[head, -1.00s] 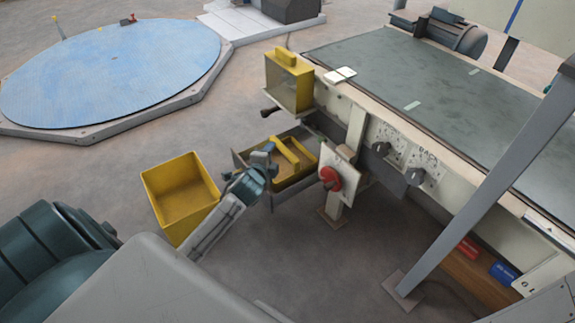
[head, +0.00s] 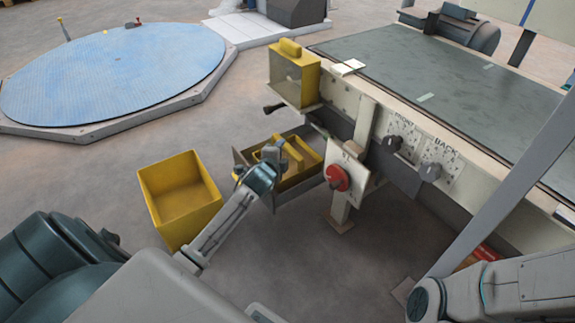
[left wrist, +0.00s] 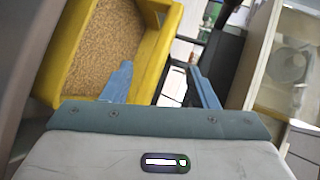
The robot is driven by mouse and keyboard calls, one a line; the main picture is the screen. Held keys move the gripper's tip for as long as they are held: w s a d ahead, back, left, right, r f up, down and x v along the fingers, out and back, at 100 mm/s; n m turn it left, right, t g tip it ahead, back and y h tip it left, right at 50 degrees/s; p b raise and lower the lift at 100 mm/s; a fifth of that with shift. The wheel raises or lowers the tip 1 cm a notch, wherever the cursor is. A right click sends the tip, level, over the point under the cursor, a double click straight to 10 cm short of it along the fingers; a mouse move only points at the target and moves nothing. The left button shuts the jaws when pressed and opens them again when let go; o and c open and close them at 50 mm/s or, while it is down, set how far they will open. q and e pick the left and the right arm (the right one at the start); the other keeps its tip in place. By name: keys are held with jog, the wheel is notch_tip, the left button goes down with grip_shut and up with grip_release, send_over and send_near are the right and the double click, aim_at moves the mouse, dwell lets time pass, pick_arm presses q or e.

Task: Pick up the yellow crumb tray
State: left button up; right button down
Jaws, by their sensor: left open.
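The yellow crumb tray (head: 308,157) sits in a grey open-topped holder (head: 292,196) under the machine's left end. In the left wrist view the tray (left wrist: 150,68) shows brown crumbs inside and part of its raised handle (left wrist: 152,6). My left gripper (head: 272,150) is open at the tray's near left side and hides part of it in the head view. In the left wrist view the yellow wall appears between the two blue fingers (left wrist: 162,72); I cannot tell how deep it lies between them. My right gripper is out of view.
An empty yellow bin (head: 180,197) stands on the floor left of the tray. A yellow box (head: 294,78) and a red knob (head: 337,177) are on the machine above and right of it. A grey post (head: 500,185) slants across the right. My right arm enters at lower right.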

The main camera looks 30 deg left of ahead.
aim_at(286, 149)
pick_arm(q)
jog(key=b+x, duration=0.1)
jog(key=x, duration=0.1)
jog(key=b+x, duration=0.2)
jog(key=shift+d+f+b, duration=0.15)
jog(key=shift+f+b, duration=0.1)
jog(key=shift+b, duration=0.05)
jog(key=shift+w, duration=0.35)
grip_shut()
